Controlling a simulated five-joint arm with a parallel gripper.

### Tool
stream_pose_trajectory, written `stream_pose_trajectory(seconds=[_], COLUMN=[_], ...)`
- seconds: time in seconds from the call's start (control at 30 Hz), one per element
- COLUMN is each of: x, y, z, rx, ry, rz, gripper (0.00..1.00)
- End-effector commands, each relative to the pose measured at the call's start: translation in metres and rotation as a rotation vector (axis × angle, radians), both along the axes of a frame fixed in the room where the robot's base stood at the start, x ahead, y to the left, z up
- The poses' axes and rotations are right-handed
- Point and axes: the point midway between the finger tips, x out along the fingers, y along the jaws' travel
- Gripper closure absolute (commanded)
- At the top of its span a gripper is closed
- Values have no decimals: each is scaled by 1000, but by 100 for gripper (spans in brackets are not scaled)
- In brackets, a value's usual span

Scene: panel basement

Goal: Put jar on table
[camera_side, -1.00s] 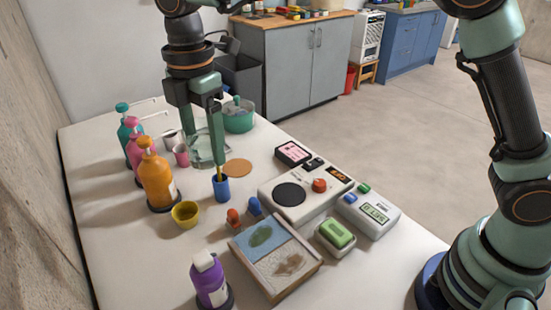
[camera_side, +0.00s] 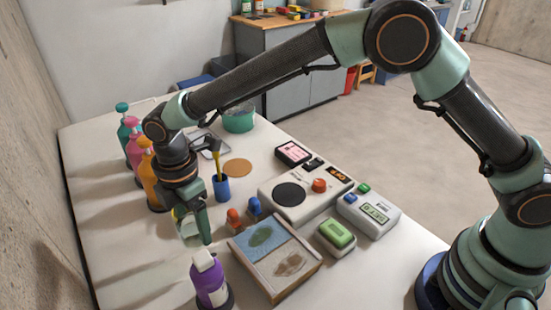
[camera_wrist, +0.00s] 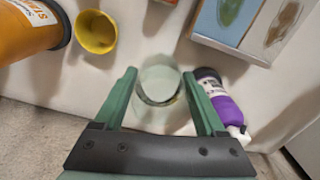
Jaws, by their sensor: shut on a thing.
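My gripper (camera_wrist: 160,78) is shut on a clear glass jar (camera_wrist: 159,92), with one green finger on each side of it in the wrist view. In the side view my gripper (camera_side: 193,224) points down over the left front part of the white table (camera_side: 130,250). The jar (camera_side: 186,230) shows faintly there, partly hidden by the fingers. I cannot tell whether its base touches the table.
A yellow cup (camera_wrist: 96,32) and an orange bottle (camera_wrist: 25,30) stand left of the jar in the wrist view. A purple bottle (camera_wrist: 222,103) is close on the right. A framed picture box (camera_side: 275,262) lies nearby. The table's left front is bare.

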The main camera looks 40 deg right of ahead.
Motion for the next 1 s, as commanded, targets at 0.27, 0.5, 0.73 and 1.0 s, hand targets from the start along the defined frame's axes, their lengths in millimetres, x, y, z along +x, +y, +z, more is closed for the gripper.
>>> stream_pose_trajectory(seconds=[0.27, 0.5, 0.73, 1.0], x=[0, 0, 0, 0], y=[0, 0, 0, 0], z=[-22, -49, -63, -65], rx=[0, -1, 1, 1], ry=[0, 1, -2, -1], rz=[0, 0, 0, 0], gripper=[97, 97, 97, 97])
